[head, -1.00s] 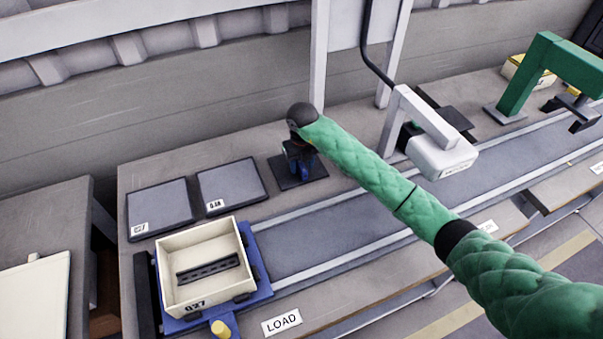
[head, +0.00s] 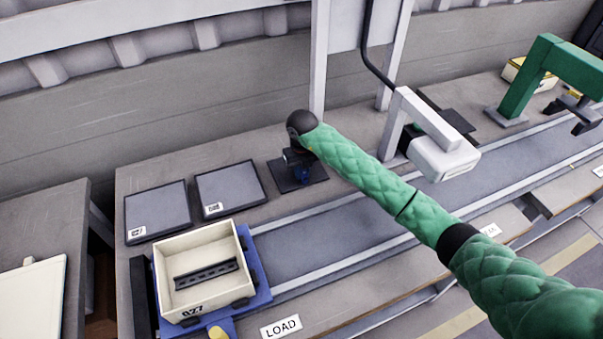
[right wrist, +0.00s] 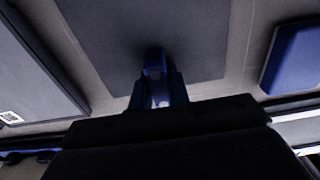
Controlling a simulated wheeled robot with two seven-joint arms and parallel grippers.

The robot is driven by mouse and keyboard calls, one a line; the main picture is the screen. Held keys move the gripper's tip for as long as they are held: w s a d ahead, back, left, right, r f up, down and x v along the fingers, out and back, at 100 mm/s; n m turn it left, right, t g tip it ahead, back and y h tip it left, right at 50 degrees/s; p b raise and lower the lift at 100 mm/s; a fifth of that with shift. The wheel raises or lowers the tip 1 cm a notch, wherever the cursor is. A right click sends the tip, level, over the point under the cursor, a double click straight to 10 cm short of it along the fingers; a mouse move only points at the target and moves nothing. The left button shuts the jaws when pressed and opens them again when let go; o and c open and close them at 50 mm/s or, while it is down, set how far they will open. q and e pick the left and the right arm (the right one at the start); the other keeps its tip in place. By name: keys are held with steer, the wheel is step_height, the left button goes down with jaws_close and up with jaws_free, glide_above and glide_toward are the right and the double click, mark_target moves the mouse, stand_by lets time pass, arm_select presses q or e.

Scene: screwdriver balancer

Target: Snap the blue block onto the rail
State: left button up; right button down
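The rail (head: 206,274) is a dark slotted strip lying in a cream open bin (head: 246,284). The blue block (head: 303,175) is small and partly hidden on a dark square pad (head: 318,171). My right gripper (head: 294,160) points down at that pad, mostly hidden by its own wrist. In the right wrist view the fingers (right wrist: 157,90) stand on either side of the blue block (right wrist: 154,68), low over the grey pad. Dim light hides whether they press on it. My left gripper is out of view.
The bin sits on a blue carrier (head: 258,270) on the conveyor (head: 310,239). Two dark flat panels (head: 157,209) (head: 230,188) lie behind the bin. A white scanner-like box on an arch (head: 445,160) and a green arch (head: 530,78) span the conveyor to the right.

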steer(key=shift+r+p, duration=1)
steer(key=shift+r, duration=2.05)
steer(key=shift+s+d+r, duration=0.15)
steer(key=shift+s+r, duration=0.05)
steer(key=shift+s, duration=0.2)
steer(key=s+d+r+p, duration=0.1)
steer(key=s+d, duration=0.3)
steer(key=s, duration=0.6)
steer(key=s+d+r, duration=0.4)
steer(key=s+d, duration=0.1)
steer(key=s, duration=0.6)
steer(key=s+d+r+p, duration=0.1)
steer(key=s+d, duration=0.3)
steer(key=s, duration=0.7)
steer(key=shift+s+d+r+p, duration=0.25)
steer(key=shift+r+p, duration=0.1)
steer(key=shift+r, duration=0.4)
